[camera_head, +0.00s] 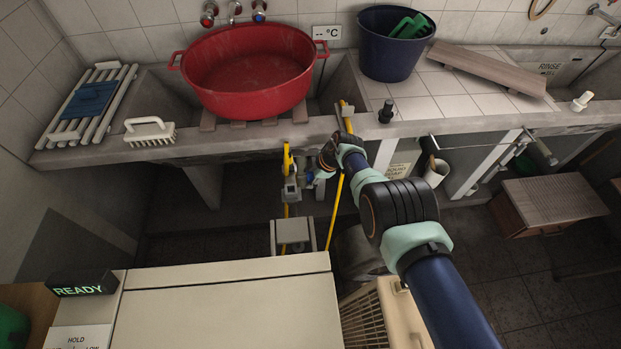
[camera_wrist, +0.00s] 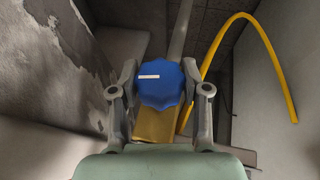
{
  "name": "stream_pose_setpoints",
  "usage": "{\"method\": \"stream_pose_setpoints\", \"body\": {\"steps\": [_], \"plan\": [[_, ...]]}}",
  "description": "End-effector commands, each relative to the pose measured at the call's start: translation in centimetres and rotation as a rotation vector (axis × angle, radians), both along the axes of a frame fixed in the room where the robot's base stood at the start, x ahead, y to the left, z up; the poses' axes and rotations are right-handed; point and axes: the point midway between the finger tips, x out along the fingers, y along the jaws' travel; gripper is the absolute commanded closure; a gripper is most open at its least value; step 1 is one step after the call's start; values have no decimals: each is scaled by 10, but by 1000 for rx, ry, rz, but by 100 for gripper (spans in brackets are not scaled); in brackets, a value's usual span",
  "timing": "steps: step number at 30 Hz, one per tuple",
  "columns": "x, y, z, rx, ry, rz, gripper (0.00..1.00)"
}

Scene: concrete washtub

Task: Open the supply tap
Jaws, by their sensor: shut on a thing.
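A blue, scalloped tap knob (camera_wrist: 160,82) with a small white mark fills the middle of the wrist view. It sits on a brass-coloured body (camera_wrist: 155,124). My gripper (camera_head: 318,172) is below the front edge of the washtub counter in the head view. Its two grey fingers stand on either side of the blue knob and are shut on it. In the head view the knob is mostly hidden by the gripper.
A yellow hose (camera_wrist: 270,55) arcs to the right of the knob. A rough, peeling wall (camera_wrist: 50,65) is close on the left. A red basin (camera_head: 247,75) and a blue bucket (camera_head: 385,60) stand above. A white cabinet top (camera_head: 225,305) lies in front.

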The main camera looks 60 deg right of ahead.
Motion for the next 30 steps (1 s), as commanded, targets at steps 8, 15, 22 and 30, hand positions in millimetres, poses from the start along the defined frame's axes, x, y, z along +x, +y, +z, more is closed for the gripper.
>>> {"method": "stream_pose_setpoints", "body": {"steps": [8,15,22,30], "plan": [[0,1,0,1,1,1,88],[0,1,0,1,0,2,28],[0,0,0,1,0,2,28],[0,1,5,-27,-22,3,28]]}}
